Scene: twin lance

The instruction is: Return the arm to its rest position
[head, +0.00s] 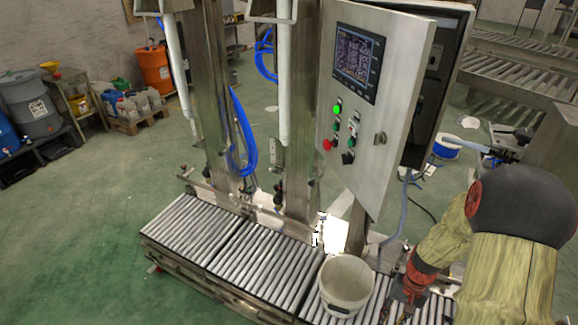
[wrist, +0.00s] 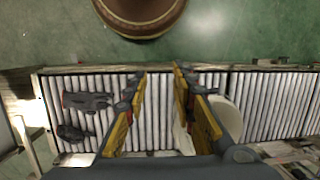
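My arm reaches in from the right edge of the head view, with a pale yellow-brown cover and a dark rounded joint. My gripper (wrist: 159,74) shows in the wrist view with its yellow and dark fingers apart. Only rollers show between the fingers, and I see nothing held. In the head view the gripper end is low at the right, over the roller conveyor (head: 247,256), and its fingertips are hard to make out. A white bucket (head: 346,284) stands on the rollers just left of it. The bucket also shows right of the fingers in the wrist view (wrist: 228,117).
A control cabinet (head: 364,150) with its door open stands behind the conveyor, near my arm. Steel columns (head: 297,130) rise beside it. Dark gloves (wrist: 88,100) lie on the rollers in the wrist view. The green floor (head: 80,230) at left is clear.

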